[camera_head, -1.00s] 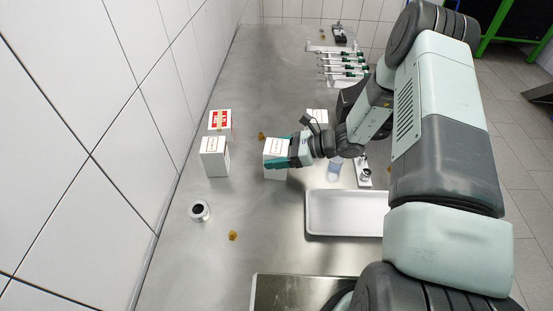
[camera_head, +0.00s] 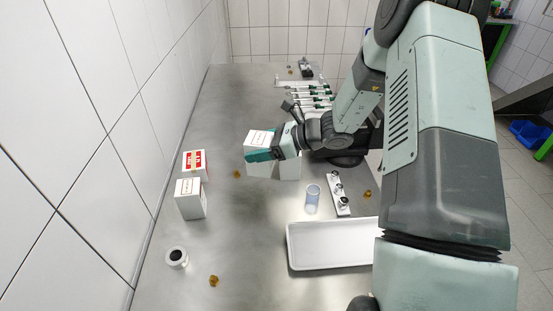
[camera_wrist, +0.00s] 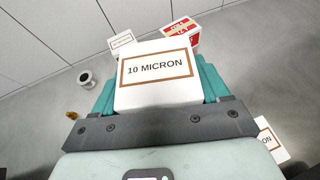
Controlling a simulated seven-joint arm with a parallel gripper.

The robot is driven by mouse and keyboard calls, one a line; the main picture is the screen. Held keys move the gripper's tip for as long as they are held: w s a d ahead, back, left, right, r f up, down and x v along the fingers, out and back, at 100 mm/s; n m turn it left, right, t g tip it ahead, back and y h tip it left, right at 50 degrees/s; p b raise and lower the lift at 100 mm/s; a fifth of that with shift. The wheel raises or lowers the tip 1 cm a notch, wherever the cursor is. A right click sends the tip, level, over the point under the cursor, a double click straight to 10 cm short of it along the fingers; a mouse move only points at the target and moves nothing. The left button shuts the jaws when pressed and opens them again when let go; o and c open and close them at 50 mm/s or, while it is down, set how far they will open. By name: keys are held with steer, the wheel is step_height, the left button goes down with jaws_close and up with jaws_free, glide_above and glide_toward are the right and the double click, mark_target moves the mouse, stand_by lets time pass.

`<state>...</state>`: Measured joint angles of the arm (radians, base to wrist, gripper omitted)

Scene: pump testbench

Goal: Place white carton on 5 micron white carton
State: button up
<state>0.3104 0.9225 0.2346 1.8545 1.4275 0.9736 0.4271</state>
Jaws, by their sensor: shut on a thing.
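My gripper (camera_head: 262,155) is shut on a white carton (camera_wrist: 158,75) whose top label reads "10 MICRON"; it also shows in the head view (camera_head: 259,138). Its teal fingers clasp two opposite sides. A further white carton (camera_head: 190,200) with a small label stands at the left, also in the wrist view (camera_wrist: 122,41). I cannot read which is 5 micron.
A carton with a red label (camera_head: 194,162) stands behind the left white carton. A dark-topped round part (camera_head: 177,257), brass fittings (camera_head: 214,281), a clear beaker (camera_head: 312,197), a strip with metal parts (camera_head: 339,194) and a white tray (camera_head: 330,262) stand around. The table's middle-left is clear.

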steer(key=w+d+r+m+t+h, duration=0.3)
steer(key=w+d+r+m+t, duration=0.3)
steer(key=w+d+r, duration=0.25)
steer(key=f, duration=0.6)
steer(key=w+d+f, duration=0.1)
steer(key=f, duration=0.2)
steer(key=shift+w+f, duration=0.1)
steer(key=shift+f, duration=0.15)
steer(key=o, duration=1.2)
steer(key=shift+f, duration=0.15)
steer(key=shift+d+r, duration=0.2)
steer(key=shift+r, duration=0.05)
steer(key=v, duration=1.1)
steer(key=shift+s+d+r, duration=0.15)
steer(key=shift+s, duration=0.2)
